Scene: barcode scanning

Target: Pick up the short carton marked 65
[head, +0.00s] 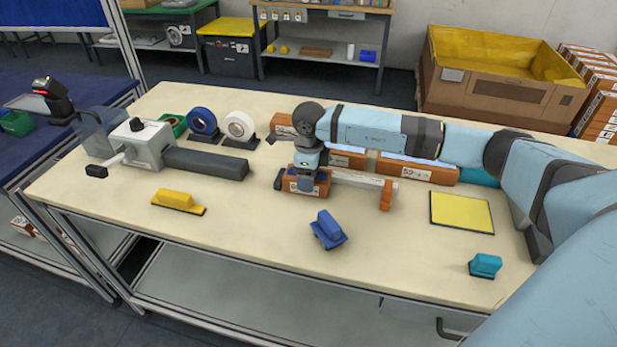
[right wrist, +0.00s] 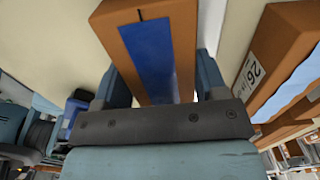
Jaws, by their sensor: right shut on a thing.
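My right gripper (head: 307,176) is shut on a short orange-brown carton (head: 320,188) in the middle of the table. In the right wrist view, the gripper (right wrist: 158,85) has one finger on each side of the carton (right wrist: 149,50), which has a broad blue strip along its top. A pale label shows on the carton's front in the head view, but its number is too small to read. I cannot tell whether the carton touches the table. My left gripper is not in view.
Longer cartons, one marked 50 (head: 417,171), stand in a row behind. The front of the table is mostly clear.

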